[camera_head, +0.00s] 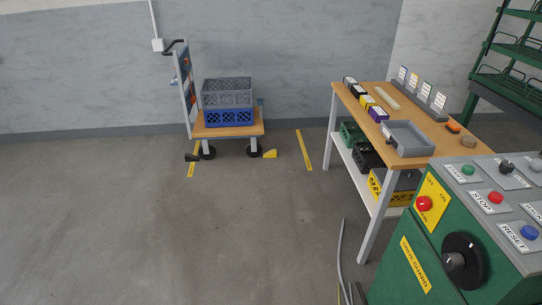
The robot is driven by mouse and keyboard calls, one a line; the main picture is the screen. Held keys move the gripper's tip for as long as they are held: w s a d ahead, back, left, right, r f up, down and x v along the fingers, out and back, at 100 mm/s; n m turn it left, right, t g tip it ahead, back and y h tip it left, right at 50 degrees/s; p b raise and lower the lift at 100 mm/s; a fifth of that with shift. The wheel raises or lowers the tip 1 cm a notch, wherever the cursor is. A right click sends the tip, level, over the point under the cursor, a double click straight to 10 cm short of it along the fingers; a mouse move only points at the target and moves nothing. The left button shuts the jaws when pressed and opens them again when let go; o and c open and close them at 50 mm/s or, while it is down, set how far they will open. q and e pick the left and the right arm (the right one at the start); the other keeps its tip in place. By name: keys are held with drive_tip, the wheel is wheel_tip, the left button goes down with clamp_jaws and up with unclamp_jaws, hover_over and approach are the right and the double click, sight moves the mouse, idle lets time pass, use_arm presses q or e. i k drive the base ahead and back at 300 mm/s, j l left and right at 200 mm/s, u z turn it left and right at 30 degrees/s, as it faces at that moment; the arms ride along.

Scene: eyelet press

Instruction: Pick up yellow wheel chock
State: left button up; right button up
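The yellow wheel chock (270,154) is a small wedge on the grey floor. It sits beside the right front wheel (253,151) of a wooden-deck cart (240,130); whether it touches the wheel is too small to tell. Neither of my grippers shows in the head view, so whether they are open or shut is hidden.
The cart carries a grey crate (227,86) on a blue crate (229,117). Yellow floor strips flank it. A wooden workbench (405,139) and a green control machine (412,268) with buttons stand at right. A grey cable (340,255) lies near the machine. The left and middle floor is clear.

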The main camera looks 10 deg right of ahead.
sight(272, 154)
drive_tip(key=z, duration=0.4)
drive_tip(key=i, duration=1.75)
